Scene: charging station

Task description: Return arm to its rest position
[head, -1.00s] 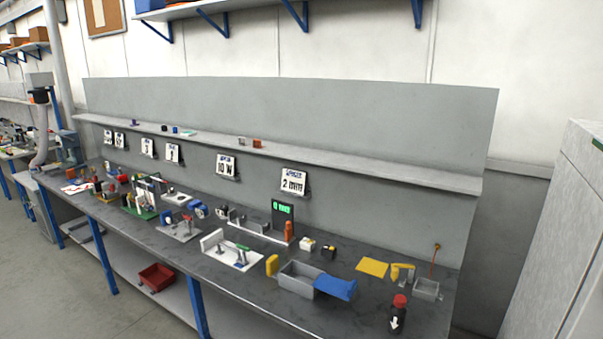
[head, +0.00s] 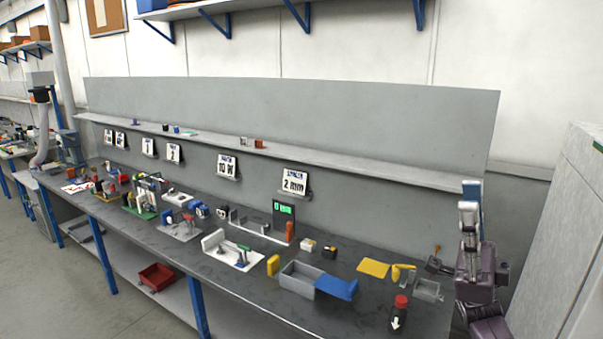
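My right arm stands at the right end of the bench (head: 380,290) in the head view, with dark purple links low and a slim grey and blue part upright above them. The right gripper (head: 470,205) appears to be this upper part. It is seen nearly edge-on against the grey back panel, and its finger gap cannot be made out. No object shows in it. The arm covers the bench's right corner, and a dark part reaches left beside the small grey box (head: 427,290). My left gripper is not in view.
A shelf (head: 400,175) runs along the panel. A grey cabinet (head: 560,250) stands at right.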

